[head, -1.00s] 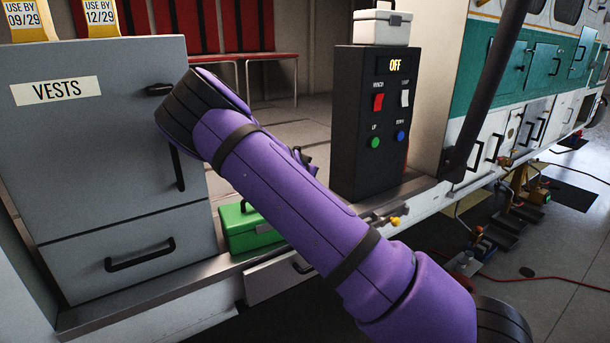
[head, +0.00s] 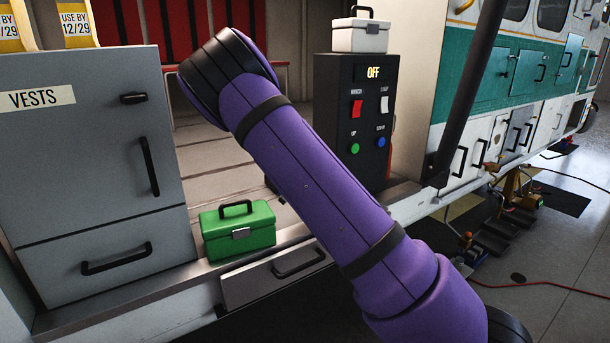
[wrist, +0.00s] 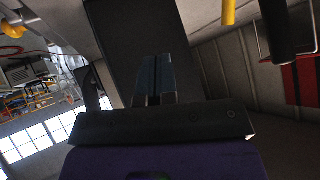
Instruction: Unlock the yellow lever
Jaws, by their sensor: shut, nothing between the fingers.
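A yellow bar (wrist: 228,12) hangs at the top of the wrist view, beside a thicker black cylinder (wrist: 276,30). I cannot tell for sure whether the yellow bar is the yellow lever. A rounded yellow knob (wrist: 12,28) on a grey part shows at the upper left of the wrist view. My gripper (wrist: 155,60) is shut and empty, its fingers together against a dark panel behind, apart from both yellow things. In the head view my purple arm hides the gripper and part of the sill.
A black control box (head: 355,125) reading OFF stands on the sill with a white case (head: 360,36) on top. A green toolbox (head: 238,232) sits beside the grey VESTS cabinet (head: 85,150). A dark post (head: 475,90) rises right of my arm. A drawer (head: 275,272) lies below the sill.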

